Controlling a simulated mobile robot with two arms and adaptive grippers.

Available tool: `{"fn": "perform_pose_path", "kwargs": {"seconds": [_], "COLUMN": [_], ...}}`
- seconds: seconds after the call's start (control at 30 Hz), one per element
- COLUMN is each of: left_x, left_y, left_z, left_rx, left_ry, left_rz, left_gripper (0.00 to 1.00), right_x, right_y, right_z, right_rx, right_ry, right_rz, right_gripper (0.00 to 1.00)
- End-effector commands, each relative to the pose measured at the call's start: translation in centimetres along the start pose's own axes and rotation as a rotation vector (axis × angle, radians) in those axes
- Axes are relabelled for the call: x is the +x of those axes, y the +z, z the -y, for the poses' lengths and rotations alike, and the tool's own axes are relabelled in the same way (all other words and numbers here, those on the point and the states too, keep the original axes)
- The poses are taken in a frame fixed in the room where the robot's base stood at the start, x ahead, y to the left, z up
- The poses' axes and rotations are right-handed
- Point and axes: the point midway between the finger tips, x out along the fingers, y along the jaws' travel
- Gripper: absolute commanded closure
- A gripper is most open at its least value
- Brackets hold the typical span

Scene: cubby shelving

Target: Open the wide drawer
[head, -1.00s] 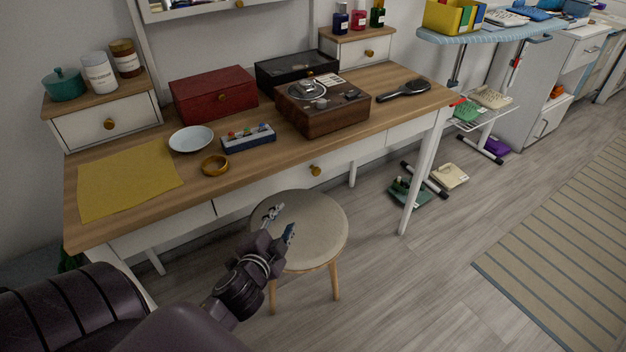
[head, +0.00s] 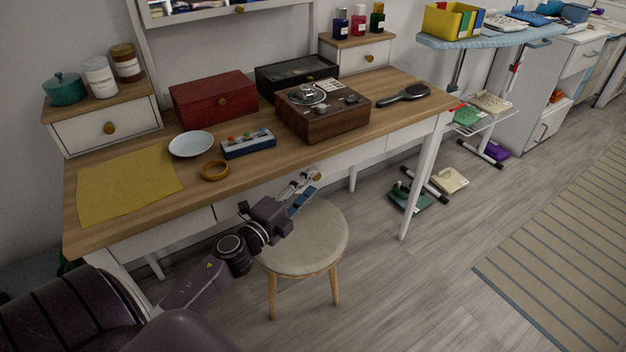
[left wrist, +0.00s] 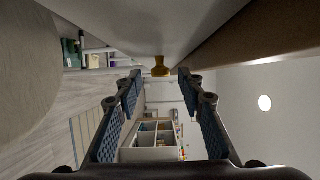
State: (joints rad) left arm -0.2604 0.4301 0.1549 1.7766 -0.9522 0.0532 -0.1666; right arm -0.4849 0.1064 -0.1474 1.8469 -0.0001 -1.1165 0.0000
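The wide drawer (head: 345,161) is a white front under the wooden desk top, and it looks closed. Its round brass knob (left wrist: 160,67) shows in the left wrist view just beyond and between the fingertips. In the head view the knob is mostly hidden by my left gripper (head: 312,186), which is at the drawer front above the stool. In the left wrist view, the left gripper (left wrist: 160,82) has its blue-padded fingers spread apart with nothing between the pads. I cannot tell whether a fingertip touches the knob. My right gripper is not in view.
A round stool (head: 305,240) stands in front of the drawer, below my left arm. The desk top (head: 235,178) holds a yellow cloth (head: 125,182), a plate (head: 191,144), a brass ring-shaped dish (head: 215,170) and a record player (head: 322,112). Floor to the right of the stool is clear.

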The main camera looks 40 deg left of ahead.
Motion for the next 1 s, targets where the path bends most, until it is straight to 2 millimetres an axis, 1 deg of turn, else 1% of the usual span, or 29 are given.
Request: {"fn": "perform_pose_path", "kwargs": {"seconds": [0.03,0.1,0.23,0.57,0.9,1.0], "left_x": [0.7,1.4,2.3,2.6,2.6,2.6], "left_y": [0.0,0.0,0.0,0.0,0.0,0.0], "left_z": [0.1,0.0,0.0,0.0,0.0,-0.1], "left_rx": [0.001,0.0,0.0,-0.001,-0.001,-0.001], "left_ry": [-0.001,-0.001,0.0,0.001,0.001,0.001], "left_rz": [0.0,-0.001,0.0,0.001,0.001,0.0], "left_gripper": [0.64,0.64,0.64,0.64,1.0,1.0], "right_x": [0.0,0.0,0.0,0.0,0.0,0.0], "right_y": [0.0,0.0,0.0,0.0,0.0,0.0], "right_z": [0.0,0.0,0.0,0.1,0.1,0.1], "right_rx": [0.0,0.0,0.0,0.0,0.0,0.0], "right_ry": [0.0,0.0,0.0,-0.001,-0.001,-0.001], "right_rz": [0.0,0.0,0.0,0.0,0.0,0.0], "right_gripper": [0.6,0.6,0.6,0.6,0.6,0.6]}}
